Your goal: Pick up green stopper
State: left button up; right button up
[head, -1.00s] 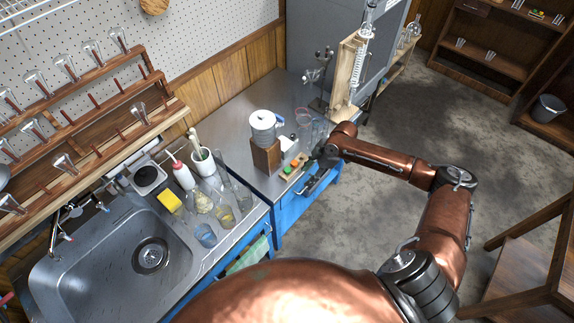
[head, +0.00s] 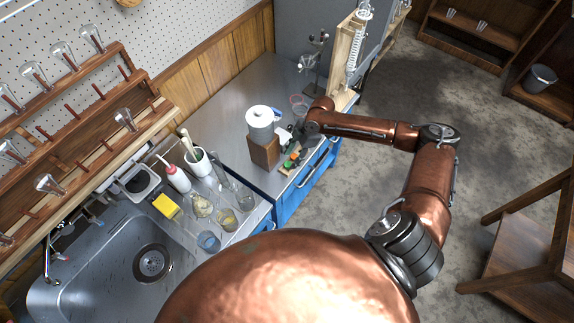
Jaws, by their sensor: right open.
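The green stopper (head: 288,164) is a small green piece near the front edge of the steel bench, beside the wooden block under the white canister. A small orange piece (head: 295,156) sits just beyond it. My right gripper (head: 299,158) is low over the bench at the right side of these pieces, with its jaws open. It is very close to the green stopper and partly crowds it from view; I cannot tell if they touch. My left gripper is not in view.
A white canister (head: 260,122) stands on a wooden block (head: 264,151) left of the gripper. Clear glassware stands behind the gripper, near a wooden rig (head: 345,70) with a coil condenser. Glassware and a yellow sponge (head: 166,206) stand by the sink (head: 105,262).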

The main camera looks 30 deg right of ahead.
aim_at(288, 164)
jog(key=x, duration=0.3)
jog(key=shift+f, duration=0.15)
jog(key=c, duration=0.6)
jog(key=shift+s, duration=0.1)
jog(key=shift+c, duration=1.4)
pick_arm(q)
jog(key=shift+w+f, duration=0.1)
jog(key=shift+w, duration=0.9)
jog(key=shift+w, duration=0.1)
